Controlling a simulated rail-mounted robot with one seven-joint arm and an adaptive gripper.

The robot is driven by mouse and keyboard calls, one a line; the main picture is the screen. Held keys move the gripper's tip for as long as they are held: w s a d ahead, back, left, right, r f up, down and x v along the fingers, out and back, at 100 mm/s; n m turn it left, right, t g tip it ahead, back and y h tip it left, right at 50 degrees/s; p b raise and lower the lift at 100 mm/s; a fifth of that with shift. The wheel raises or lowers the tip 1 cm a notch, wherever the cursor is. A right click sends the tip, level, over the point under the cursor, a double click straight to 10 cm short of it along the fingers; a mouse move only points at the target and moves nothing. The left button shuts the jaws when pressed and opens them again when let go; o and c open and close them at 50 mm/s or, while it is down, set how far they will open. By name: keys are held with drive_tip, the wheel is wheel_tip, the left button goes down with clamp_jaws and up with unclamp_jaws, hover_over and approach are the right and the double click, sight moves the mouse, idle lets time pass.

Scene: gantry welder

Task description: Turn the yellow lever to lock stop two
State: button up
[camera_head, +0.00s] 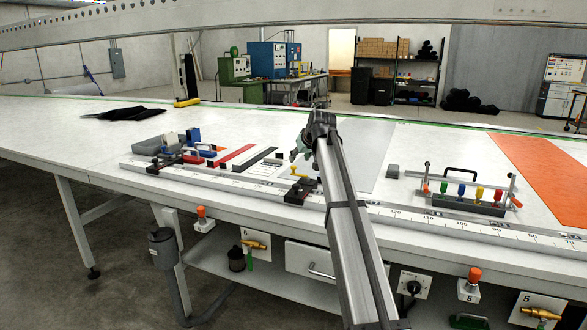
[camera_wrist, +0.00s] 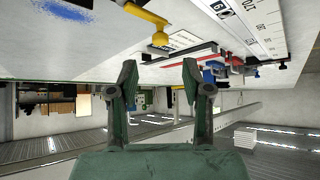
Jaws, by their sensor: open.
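The yellow lever (camera_head: 297,173) is a small bent handle beside a black stop block (camera_head: 299,190) on the ruled rail of the white table. In the wrist view, which looks upside down, the yellow lever (camera_wrist: 146,17) ends in a round knob near the top. My gripper (camera_head: 303,150) is above and just behind the lever in the head view. The wrist view shows my gripper (camera_wrist: 159,68) open and empty, its two green fingers apart. The knob appears beyond the fingertips, roughly between them, with no visible contact. My arm hides part of the rail right of the block.
The ruled rail (camera_head: 239,182) runs along the table front. Red, blue and grey fixtures (camera_head: 190,150) stand left of the lever. A rack with several coloured handles (camera_head: 462,190) stands to the right. An orange sheet (camera_head: 548,170) lies at far right. The table behind is mostly clear.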

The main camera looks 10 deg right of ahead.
sight(294, 166)
drive_tip(key=x, duration=0.8)
drive_tip(key=shift+w+a+f, duration=0.1)
drive_tip(key=shift+w+f, duration=0.15)
drive_tip(key=shift+f, duration=0.05)
clamp_jaws()
